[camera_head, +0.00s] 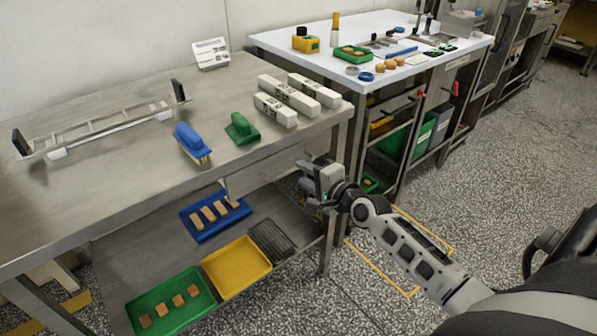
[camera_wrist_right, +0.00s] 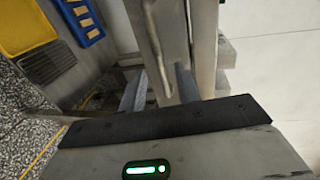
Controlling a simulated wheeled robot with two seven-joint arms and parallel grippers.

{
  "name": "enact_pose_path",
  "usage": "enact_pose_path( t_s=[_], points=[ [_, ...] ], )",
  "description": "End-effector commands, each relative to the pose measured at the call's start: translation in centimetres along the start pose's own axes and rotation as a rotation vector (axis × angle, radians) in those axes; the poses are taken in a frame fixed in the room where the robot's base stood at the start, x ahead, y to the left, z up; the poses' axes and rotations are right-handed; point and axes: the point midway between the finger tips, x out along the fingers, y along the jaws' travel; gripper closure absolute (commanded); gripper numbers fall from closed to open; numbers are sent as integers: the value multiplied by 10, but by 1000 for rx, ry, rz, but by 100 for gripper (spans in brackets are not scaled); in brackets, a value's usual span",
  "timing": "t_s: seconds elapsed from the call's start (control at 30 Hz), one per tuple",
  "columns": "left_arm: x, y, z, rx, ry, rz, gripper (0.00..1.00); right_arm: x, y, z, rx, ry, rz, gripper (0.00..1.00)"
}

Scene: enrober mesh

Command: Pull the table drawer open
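The steel table (camera_head: 95,190) stands at the left in the head view. My right gripper (camera_head: 308,180) is at its front edge near the right end, just below the tabletop. In the right wrist view a metal bar, apparently the drawer handle (camera_wrist_right: 153,45), runs down between the two fingertips (camera_wrist_right: 160,90). A pale metal face (camera_wrist_right: 203,45) lies beside it. I cannot tell whether the fingers press on the bar. The drawer front is mostly hidden under the tabletop edge in the head view, so its opening cannot be read there. My left gripper is out of view.
On the tabletop are a blue brush (camera_head: 190,140), a green brush (camera_head: 241,128), white blocks (camera_head: 275,110) and a metal frame (camera_head: 100,128). The lower shelf holds blue (camera_head: 206,236), yellow (camera_head: 237,268) and green (camera_head: 172,318) trays. A white table (camera_head: 380,30) stands behind. Speckled floor is free at right.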

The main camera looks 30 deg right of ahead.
Motion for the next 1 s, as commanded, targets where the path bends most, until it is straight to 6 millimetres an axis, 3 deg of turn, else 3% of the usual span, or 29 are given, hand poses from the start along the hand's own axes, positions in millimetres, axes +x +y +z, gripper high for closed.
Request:
enact_pose_path(
  t_s=[0.2,0.57,0.7,1.0],
  points=[
    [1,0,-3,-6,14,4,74,27,0,0,0,0,-1,67],
    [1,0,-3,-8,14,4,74,32,0,0,0,-1,0,67],
    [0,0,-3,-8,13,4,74,32,0,0,0,0,0,100],
    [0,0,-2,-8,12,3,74,32,0,0,0,0,1,100]
  ],
)
